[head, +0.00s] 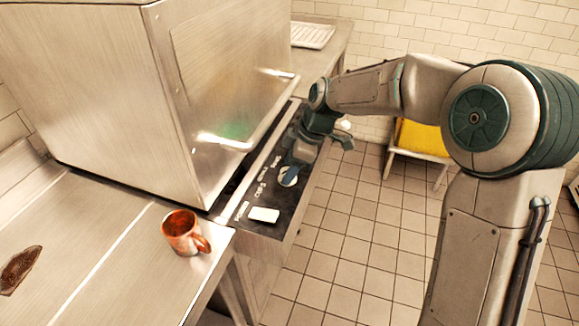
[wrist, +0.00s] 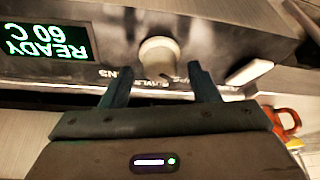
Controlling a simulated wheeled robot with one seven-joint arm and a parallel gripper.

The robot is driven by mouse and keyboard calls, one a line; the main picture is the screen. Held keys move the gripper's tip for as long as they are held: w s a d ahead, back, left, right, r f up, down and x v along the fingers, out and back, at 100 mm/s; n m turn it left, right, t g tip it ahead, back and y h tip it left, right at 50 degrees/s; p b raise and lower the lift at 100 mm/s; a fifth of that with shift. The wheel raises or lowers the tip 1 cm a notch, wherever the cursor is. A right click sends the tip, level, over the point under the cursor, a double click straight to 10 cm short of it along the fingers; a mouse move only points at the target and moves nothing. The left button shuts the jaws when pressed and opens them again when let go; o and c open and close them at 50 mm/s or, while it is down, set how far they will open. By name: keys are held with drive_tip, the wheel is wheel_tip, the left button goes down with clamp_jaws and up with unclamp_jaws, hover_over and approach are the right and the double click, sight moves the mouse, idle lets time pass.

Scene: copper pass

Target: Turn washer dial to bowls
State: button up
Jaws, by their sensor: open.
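The washer (head: 100,90) is a large steel box with a dark control panel (head: 240,203) along its front. Its round cream dial (head: 290,178) sits on that panel, beside printed labels that include CUPS and what seems to be BOWLS. In the wrist view the dial (wrist: 158,56) stands just beyond my fingertips, roughly centred between them, with the lettering upside down. My gripper (head: 300,152) is open and empty at the panel, and its two dark fingers also show in the wrist view (wrist: 158,82). I cannot tell which label the dial points at.
A white rectangular switch (head: 264,214) lies by the POWER label. A green display (wrist: 46,40) reads READY 60 C. A copper mug (head: 184,233) stands on the near steel counter (head: 95,265).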

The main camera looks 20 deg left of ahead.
drive_tip(key=shift+a+f, duration=0.1)
drive_tip(key=shift+f, duration=0.15)
drive_tip(key=c, duration=1)
drive_tip(key=shift+o, duration=0.2)
